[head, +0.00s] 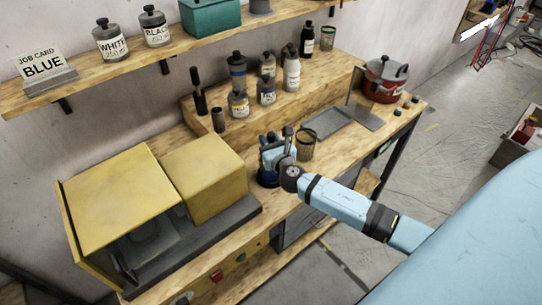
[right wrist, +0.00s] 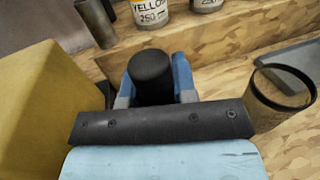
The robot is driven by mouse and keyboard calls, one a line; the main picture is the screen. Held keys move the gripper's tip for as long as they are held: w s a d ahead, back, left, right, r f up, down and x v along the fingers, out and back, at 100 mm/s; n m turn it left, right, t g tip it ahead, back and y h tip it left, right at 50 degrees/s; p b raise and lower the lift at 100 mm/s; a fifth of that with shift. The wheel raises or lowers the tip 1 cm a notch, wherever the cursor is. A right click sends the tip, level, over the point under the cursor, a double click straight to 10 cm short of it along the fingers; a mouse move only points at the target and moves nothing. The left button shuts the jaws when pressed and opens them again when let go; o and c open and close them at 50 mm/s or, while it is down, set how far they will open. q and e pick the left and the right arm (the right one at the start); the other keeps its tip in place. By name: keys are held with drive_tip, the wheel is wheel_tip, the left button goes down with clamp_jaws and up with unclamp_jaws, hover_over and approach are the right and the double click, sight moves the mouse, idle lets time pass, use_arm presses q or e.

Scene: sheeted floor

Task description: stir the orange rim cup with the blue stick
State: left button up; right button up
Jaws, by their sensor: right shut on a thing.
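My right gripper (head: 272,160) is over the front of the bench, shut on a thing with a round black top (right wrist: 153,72). That top shows between the blue fingers in the right wrist view. A dark blue round part (head: 268,178) shows below the gripper in the head view; I cannot tell whether it belongs to the held thing. A see-through cup with a dark rim (head: 306,146) stands just right of the gripper, apart from it, and also in the right wrist view (right wrist: 278,100). I cannot make out an orange rim or a blue stick. My left gripper is not in view.
A yellow machine (head: 205,178) stands left of the gripper. A raised step behind holds several bottles (head: 291,75). A grey tray (head: 328,122) and a red pot (head: 384,82) stand to the right. A shelf holds a job card (head: 41,66) reading BLUE.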

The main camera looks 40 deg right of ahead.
wheel_tip(320, 180, up, 10)
drive_tip(key=shift+f, duration=0.25)
idle(0.6)
idle(0.5)
drive_tip(key=shift+r, duration=2)
